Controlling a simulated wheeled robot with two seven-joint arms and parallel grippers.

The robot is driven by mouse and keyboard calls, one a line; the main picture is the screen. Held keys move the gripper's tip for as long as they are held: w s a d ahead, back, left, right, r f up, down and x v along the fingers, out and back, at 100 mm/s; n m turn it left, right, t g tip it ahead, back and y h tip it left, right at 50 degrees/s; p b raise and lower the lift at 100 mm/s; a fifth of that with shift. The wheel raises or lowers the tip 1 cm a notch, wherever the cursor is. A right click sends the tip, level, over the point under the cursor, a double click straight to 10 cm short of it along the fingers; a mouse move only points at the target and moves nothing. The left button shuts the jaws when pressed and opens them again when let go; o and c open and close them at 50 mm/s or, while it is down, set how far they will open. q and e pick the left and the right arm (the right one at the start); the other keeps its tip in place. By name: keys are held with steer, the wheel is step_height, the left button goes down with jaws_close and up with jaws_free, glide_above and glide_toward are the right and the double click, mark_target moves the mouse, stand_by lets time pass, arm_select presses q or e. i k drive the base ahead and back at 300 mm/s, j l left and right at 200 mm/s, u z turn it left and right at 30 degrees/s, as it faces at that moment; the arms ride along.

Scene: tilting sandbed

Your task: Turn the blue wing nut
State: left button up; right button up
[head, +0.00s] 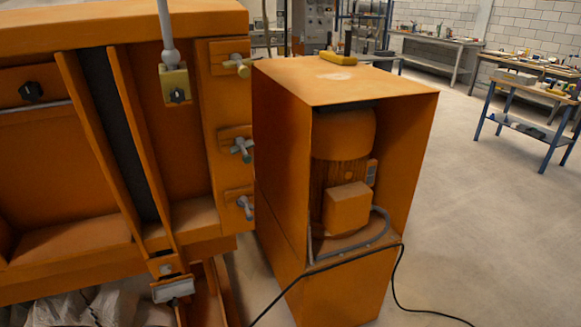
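Three wing nuts sit one above another on the right edge of the orange sandbed frame (222,110). The top wing nut (240,66) looks yellowish. The middle wing nut (243,149) looks teal or blue-green. The bottom wing nut (246,207) looks grey-blue. The colours are muted and the nuts small, so I cannot tell for certain which one is the blue one. Neither of my grippers is in view.
An orange motor housing (280,150) stands close to the right of the wing nuts, with a yellow-handled tool (340,55) on top. A black cable (330,265) hangs across its front. Workbenches (525,125) stand at the back right. The floor (480,220) at right is clear.

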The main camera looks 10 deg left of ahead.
mark_target(241, 202)
steer(key=j+u, duration=0.15)
steer(key=u, duration=0.25)
steer(key=i+j+u, duration=0.1)
steer(key=u, duration=0.25)
steer(key=i+u, duration=0.1)
steer(key=u, duration=0.3)
steer(key=i+j+u, duration=0.1)
steer(key=u, duration=0.25)
